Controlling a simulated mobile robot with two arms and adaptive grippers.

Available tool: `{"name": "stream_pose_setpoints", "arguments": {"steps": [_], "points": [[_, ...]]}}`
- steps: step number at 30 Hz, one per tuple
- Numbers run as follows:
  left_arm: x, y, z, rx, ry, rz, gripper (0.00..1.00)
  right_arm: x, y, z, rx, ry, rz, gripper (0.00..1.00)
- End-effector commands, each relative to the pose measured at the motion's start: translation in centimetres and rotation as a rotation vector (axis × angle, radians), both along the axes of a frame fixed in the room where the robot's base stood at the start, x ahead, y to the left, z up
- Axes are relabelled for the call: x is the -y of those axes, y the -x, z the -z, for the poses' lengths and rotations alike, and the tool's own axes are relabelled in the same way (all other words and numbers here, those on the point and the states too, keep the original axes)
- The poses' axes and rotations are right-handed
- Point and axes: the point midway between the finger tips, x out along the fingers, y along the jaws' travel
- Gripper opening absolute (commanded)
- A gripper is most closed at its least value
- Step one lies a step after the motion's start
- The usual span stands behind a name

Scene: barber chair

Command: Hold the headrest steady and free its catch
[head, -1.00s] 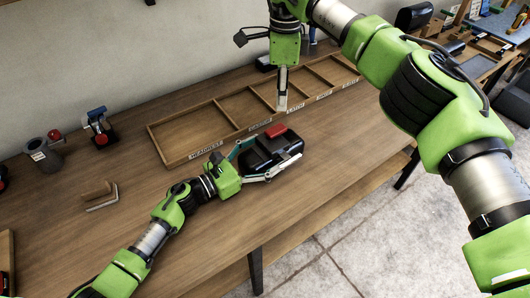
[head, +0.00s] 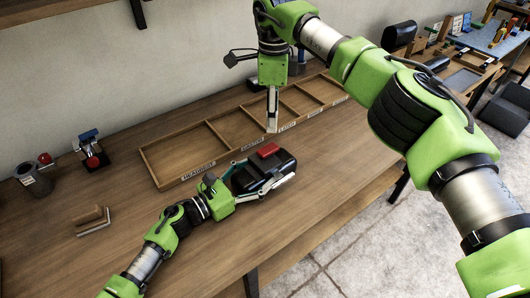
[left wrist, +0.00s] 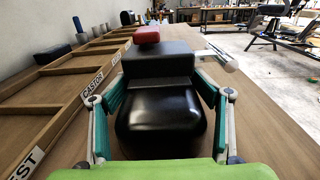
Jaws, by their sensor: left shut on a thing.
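The headrest (head: 258,178) is a black padded block lying on the workbench, in front of the labelled tray. Its catch (head: 265,150) is a red block on top, also visible at the far end of the headrest in the left wrist view (left wrist: 147,35). My left gripper (head: 262,181) is shut on the headrest, with one finger along each side. In the left wrist view its teal-padded fingers flank the black cushion (left wrist: 160,120). My right gripper (head: 272,130) points down, fingers together and empty, just behind the red catch in the head view. Whether it touches anything is unclear.
A wooden tray (head: 160,186) with labelled compartments runs along the back; its compartments look empty. A grey cup (head: 35,181), a small blue-and-red device (head: 92,150) and an L-shaped piece (head: 93,230) stand at the left. The bench front is clear.

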Motion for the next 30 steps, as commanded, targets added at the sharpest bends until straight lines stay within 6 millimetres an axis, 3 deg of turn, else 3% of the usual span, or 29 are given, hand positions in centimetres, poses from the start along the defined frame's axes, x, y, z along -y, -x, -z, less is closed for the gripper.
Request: {"name": "stream_pose_setpoints", "arguments": {"steps": [5,30], "points": [[0.0,0.0,-0.1,0.000,0.002,-0.001,0.23,0.0,0.0,-0.3,0.001,0.000,0.249,0.39],[0.0,-0.1,-0.2,0.001,0.003,0.000,0.22,0.1,-0.1,-2.2,0.000,0.001,1.993,0.39]]}}
